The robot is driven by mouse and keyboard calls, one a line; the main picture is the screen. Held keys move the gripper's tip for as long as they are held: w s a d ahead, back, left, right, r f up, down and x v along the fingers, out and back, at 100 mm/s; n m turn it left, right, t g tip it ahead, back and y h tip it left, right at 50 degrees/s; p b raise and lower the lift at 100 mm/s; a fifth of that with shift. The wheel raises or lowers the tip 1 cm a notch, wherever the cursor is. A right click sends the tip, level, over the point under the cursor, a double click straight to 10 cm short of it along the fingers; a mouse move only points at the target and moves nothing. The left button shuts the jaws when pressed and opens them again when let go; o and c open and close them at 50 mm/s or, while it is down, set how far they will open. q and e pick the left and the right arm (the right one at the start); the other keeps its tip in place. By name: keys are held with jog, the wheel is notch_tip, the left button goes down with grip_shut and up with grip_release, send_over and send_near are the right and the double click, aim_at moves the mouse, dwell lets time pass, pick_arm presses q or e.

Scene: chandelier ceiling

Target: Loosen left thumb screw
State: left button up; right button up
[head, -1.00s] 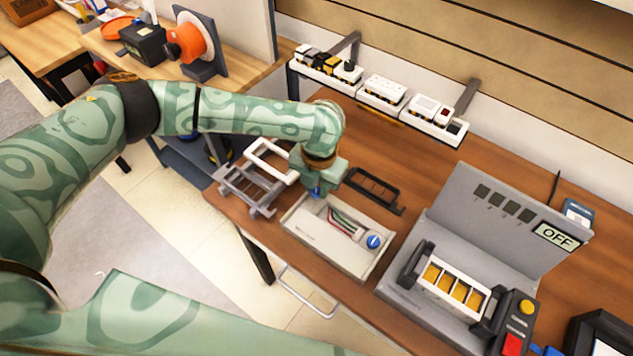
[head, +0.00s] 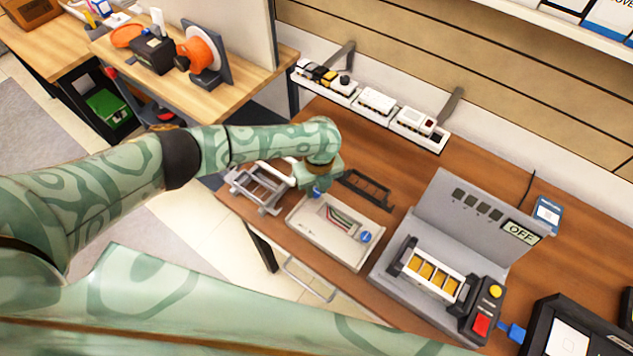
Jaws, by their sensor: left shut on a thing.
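A light grey tray-like box (head: 305,223) with dark, red and green strips inside lies on the brown workbench. A blue round thumb screw (head: 365,237) sits at its right end. Another blue knob, the left thumb screw (head: 317,192), shows at the box's upper left corner, right under my left gripper (head: 315,187). My left gripper points down and is shut on the left thumb screw; its fingers are mostly hidden behind the wrist. My right gripper is not in view.
A grey metal frame (head: 270,205) stands close left of the box, and a dark frame (head: 366,190) lies behind it. A grey test fixture (head: 395,275) with an OFF display stands to the right. White modules (head: 375,103) sit on a rail at the back.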

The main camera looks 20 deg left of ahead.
pick_arm(q)
jog(key=n+p, duration=0.2)
jog(key=n, duration=0.2)
jog(key=shift+r+n, duration=0.15)
jog(key=shift+n, duration=0.15)
jog(key=n+p, duration=0.2)
jog(key=n, duration=0.2)
jog(key=shift+n, duration=0.3)
jog(key=n+p, duration=0.2)
jog(key=n, duration=0.2)
jog(key=shift+a+n, duration=0.1)
jog(key=shift+n, duration=0.2)
jog(key=n+p, duration=0.1)
jog(key=n, duration=0.3)
jog(key=shift+n, duration=0.4)
jog(key=o, duration=1)
